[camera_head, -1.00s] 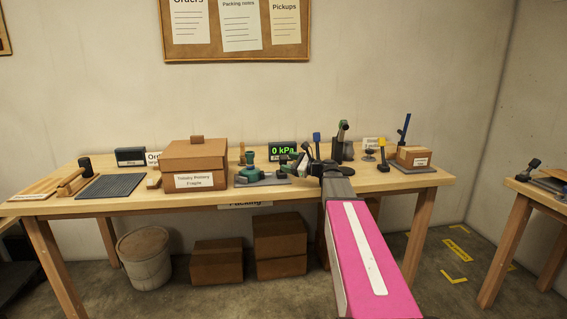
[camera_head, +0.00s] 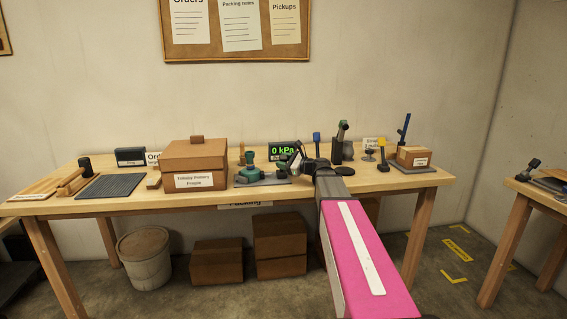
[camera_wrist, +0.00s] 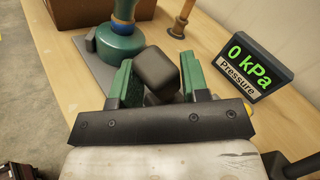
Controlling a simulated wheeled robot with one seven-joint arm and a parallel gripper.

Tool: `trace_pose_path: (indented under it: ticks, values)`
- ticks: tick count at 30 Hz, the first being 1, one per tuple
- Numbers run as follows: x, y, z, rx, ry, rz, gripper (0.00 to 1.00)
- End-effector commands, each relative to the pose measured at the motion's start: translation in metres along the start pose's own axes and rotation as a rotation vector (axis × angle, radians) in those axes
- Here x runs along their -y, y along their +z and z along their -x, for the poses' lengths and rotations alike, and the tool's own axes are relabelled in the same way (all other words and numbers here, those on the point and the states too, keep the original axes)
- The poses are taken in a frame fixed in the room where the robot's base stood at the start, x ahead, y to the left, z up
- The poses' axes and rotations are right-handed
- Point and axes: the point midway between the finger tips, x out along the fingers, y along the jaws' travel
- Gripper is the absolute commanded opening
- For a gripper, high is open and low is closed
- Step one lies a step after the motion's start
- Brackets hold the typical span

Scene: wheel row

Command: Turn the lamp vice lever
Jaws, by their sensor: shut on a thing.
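A green device (camera_head: 250,171) with a round base stands on a dark grey plate near the middle of the bench. In the wrist view the green device (camera_wrist: 118,42) is just beyond my fingers. My gripper (camera_wrist: 157,66) has its two green fingers on either side of a dark rounded block (camera_wrist: 156,76), which looks like the lever's grip. The fingers are shut on it. How the block joins the device is hidden. In the head view my gripper (camera_head: 294,161) is just right of the green device, and my wrist covers part of this area.
A pressure display (camera_wrist: 255,65) reading 0 kPa stands close to the right of the fingers. A brown carton (camera_head: 194,163) is left of the green device. Upright tools (camera_head: 341,142) and a small box on a stand (camera_head: 414,156) are to the right.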

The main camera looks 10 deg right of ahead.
Motion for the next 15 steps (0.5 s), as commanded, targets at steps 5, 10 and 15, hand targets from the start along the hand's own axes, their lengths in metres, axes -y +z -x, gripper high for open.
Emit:
trace_pose_path:
  ticks: [5, 10, 15]
  values:
    - [0.004, 0.001, -0.002, -0.027, 0.015, -0.036, 0.0]
    - [0.011, 0.002, -0.007, -0.082, 0.045, -0.111, 0.0]
    - [0.022, 0.002, -0.014, -0.163, 0.089, -0.222, 0.0]
